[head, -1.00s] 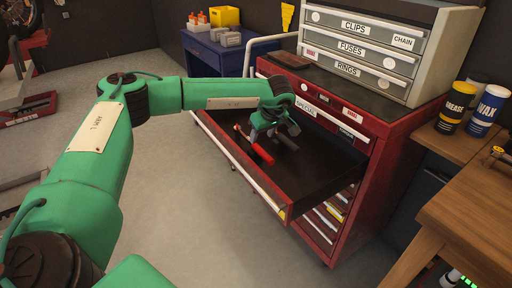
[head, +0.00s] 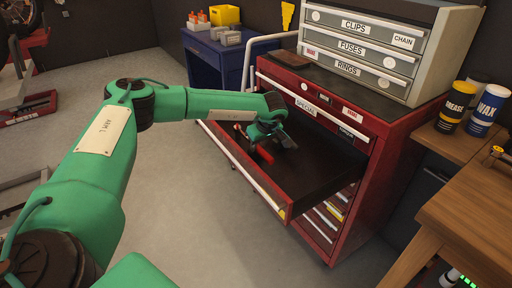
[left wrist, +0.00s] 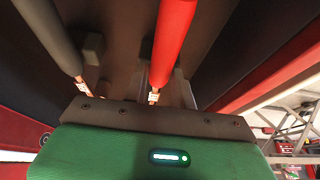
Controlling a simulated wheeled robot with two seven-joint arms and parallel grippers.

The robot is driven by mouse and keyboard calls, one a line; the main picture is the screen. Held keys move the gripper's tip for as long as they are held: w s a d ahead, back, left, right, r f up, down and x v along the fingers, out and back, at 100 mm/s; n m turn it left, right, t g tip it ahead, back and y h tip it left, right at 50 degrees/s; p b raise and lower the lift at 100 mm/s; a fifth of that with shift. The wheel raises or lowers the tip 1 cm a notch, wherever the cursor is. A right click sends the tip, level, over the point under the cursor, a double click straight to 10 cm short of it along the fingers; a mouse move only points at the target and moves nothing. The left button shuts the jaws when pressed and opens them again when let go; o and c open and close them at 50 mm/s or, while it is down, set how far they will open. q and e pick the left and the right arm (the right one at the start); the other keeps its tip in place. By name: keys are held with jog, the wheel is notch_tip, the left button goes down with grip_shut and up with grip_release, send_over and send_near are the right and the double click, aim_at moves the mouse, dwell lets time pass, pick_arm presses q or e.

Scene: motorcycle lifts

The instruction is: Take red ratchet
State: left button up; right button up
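The red ratchet (head: 264,154) lies in the open top drawer of the red tool cabinet, toward the drawer's left end. My left gripper (head: 280,143) is low over the drawer, right beside the red handle. In the left wrist view the red handle (left wrist: 172,42) runs up from just in front of the gripper's palm, and a dark grey handle (left wrist: 47,36) lies to its left. The fingers look apart; I see no firm grip on either tool. The gripper hides part of the tools in the head view. My right gripper is not in view.
The drawer (head: 318,190) is mostly bare on its right side. A grey case with labelled drawers (head: 355,48) stands on the red cabinet (head: 355,205). A blue cabinet (head: 222,62) is behind. A wooden table (head: 470,205) stands at right.

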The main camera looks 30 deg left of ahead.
pick_arm(q)
grip_shut()
